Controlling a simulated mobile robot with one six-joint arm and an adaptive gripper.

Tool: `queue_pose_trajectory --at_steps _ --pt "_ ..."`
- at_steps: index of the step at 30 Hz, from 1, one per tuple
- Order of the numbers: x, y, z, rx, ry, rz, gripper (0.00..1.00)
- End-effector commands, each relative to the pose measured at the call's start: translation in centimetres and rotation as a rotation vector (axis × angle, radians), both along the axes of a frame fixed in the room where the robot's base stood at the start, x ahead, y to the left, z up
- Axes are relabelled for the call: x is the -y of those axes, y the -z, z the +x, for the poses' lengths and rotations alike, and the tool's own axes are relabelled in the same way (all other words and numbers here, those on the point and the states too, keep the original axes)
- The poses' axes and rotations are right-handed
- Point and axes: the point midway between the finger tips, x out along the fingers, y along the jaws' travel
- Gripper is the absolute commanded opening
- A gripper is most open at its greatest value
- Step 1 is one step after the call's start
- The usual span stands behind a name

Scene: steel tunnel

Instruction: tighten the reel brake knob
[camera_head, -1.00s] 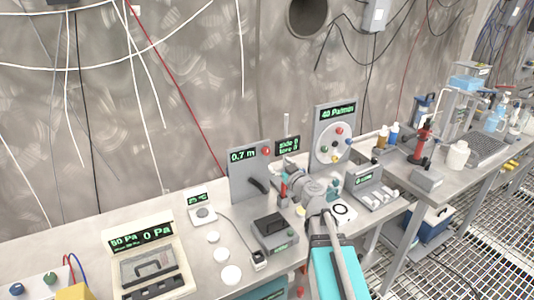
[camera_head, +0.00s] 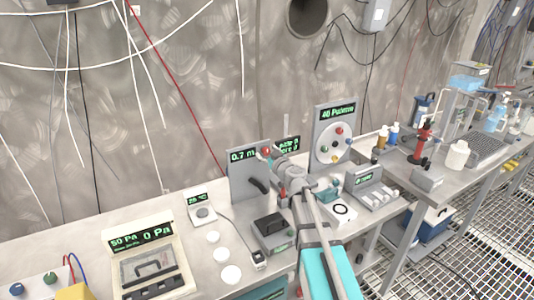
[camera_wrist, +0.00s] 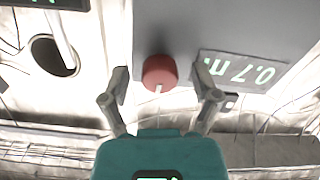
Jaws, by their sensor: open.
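The red round knob (camera_wrist: 160,72) sits on the grey reel panel (camera_head: 243,178) with the green "0.7 m" readout. In the head view the knob (camera_head: 266,151) is at the panel's upper right, with my gripper (camera_head: 265,156) close in front of it. In the wrist view my gripper (camera_wrist: 160,84) is open, with one finger on each side of the knob. Gaps show between the fingers and the knob. A short pale pointer is on the knob. A dark crank handle (camera_head: 258,185) is lower on the same panel.
A second panel with a dial (camera_head: 333,145) stands to the right. My arm passes over the bench between a black-topped box (camera_head: 270,224) and a white pad with a black ring (camera_head: 342,211).

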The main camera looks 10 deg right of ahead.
Motion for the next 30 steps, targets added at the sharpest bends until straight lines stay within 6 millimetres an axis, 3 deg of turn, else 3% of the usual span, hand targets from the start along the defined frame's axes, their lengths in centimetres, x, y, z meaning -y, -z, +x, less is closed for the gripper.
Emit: queue_pose_trajectory --at_steps 4,16,30 --pt "0.00 0.00 -0.02 0.000 0.000 0.000 0.75" --pt "0.00 0.00 -0.02 0.000 0.000 0.000 0.01" --pt "-0.01 -0.01 0.01 -0.021 -0.001 0.066 0.00"
